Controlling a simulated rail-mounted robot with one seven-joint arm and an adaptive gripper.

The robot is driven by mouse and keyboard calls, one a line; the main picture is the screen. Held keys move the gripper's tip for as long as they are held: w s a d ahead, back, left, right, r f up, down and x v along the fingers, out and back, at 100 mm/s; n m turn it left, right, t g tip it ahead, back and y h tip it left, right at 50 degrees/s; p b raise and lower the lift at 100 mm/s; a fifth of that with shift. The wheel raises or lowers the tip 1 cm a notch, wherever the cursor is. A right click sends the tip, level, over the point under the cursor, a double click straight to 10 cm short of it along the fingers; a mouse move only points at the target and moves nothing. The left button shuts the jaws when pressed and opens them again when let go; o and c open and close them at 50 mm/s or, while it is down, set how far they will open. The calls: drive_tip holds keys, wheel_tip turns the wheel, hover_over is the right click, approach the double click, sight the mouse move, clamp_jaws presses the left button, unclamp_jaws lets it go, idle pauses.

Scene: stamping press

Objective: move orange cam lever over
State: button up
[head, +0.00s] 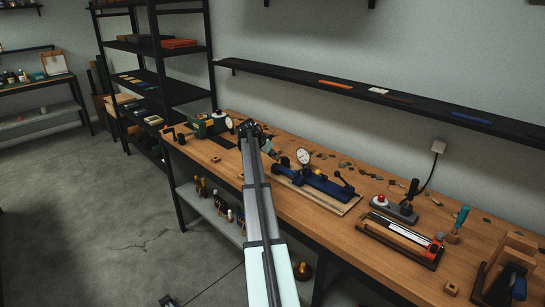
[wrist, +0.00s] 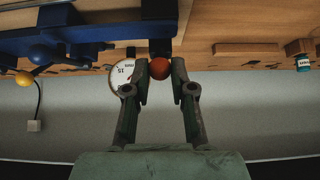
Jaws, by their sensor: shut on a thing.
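The orange cam lever shows in the wrist view as a round orange-red knob (wrist: 160,69) between my fingertips. My gripper (wrist: 161,78) is shut on this knob, one finger on each side. The knob is beside a dark blue fixture (wrist: 60,38) with a round white dial gauge (wrist: 122,74). In the head view the blue fixture (head: 322,184) lies on the bench, with its dial (head: 304,157) upright. My gripper (head: 273,152) is at the fixture's left end there. The orange knob cannot be made out in the head view, and the rest of the lever is hidden.
The wooden bench (head: 390,262) carries a green device (head: 205,125) at left, and a grey unit with a red button (head: 397,208) and an orange-ended tool (head: 436,246) at right. Small loose parts lie behind the blue fixture. A black wall shelf (head: 420,103) runs above.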

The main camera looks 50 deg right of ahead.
drive_tip(key=shift+d+r, duration=0.1)
drive_tip(key=shift+r, duration=0.05)
drive_tip(key=shift+d+r, duration=0.65)
drive_tip(key=shift+r, duration=0.35)
drive_tip(key=shift+d+r, duration=0.1)
drive_tip(key=shift+s+d+r+p, duration=0.15)
drive_tip(key=shift+d+r+p, duration=0.15)
drive_tip(key=shift+d+r, duration=0.5)
drive_tip(key=shift+d, duration=0.15)
drive_tip(key=shift+d+r, duration=0.4)
drive_tip(key=shift+d, duration=0.25)
clamp_jaws()
drive_tip(key=shift+s+d+r, duration=0.1)
drive_tip(key=shift+s+d, duration=0.05)
drive_tip(key=shift+d, duration=0.15)
